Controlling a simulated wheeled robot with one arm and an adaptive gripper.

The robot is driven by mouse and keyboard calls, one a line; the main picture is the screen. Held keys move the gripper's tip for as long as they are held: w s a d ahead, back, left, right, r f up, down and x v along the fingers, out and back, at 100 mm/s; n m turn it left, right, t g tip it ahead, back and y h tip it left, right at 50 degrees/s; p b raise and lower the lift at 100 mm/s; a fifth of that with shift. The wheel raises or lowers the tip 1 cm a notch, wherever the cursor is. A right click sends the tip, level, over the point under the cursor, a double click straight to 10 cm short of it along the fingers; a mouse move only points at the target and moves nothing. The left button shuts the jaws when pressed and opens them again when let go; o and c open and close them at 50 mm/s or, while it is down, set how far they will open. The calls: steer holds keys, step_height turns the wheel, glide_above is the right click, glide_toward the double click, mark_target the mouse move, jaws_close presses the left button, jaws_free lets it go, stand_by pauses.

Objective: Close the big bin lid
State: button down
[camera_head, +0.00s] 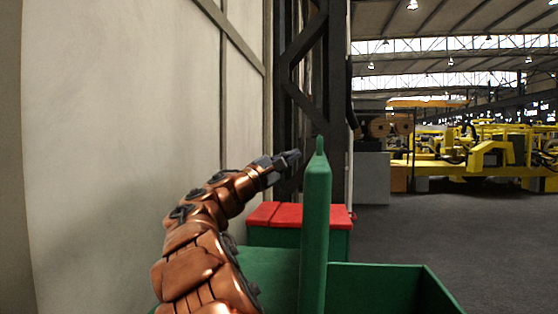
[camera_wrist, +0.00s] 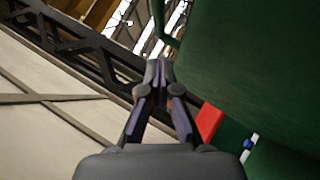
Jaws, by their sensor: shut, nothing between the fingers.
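The big green bin (camera_head: 385,285) stands in front of me in the head view, with its right part open at the top. Its green lid (camera_head: 316,230) stands upright, seen nearly edge-on. My gripper (camera_head: 296,157) is shut and empty, to the left of the lid near its top edge. In the wrist view the shut fingertips (camera_wrist: 158,64) are beside the broad green face of the lid (camera_wrist: 245,65), which fills the upper right. I cannot tell whether they touch it.
A smaller green bin with a red lid (camera_head: 297,215) stands behind the big bin. A pale wall (camera_head: 120,150) is close on the left, with a dark steel column (camera_head: 338,100) behind. Open floor (camera_head: 450,225) lies to the right, with yellow machinery (camera_head: 490,150) farther off.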

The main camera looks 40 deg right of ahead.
steer(key=shift+s+d+r+p, duration=0.3)
steer(key=shift+s+d+r, duration=0.4)
steer(key=shift+d, duration=0.25)
steer(key=shift+s+d+r+p, duration=0.3)
steer(key=shift+s+d+r, duration=0.35)
steer(key=shift+d, duration=0.25)
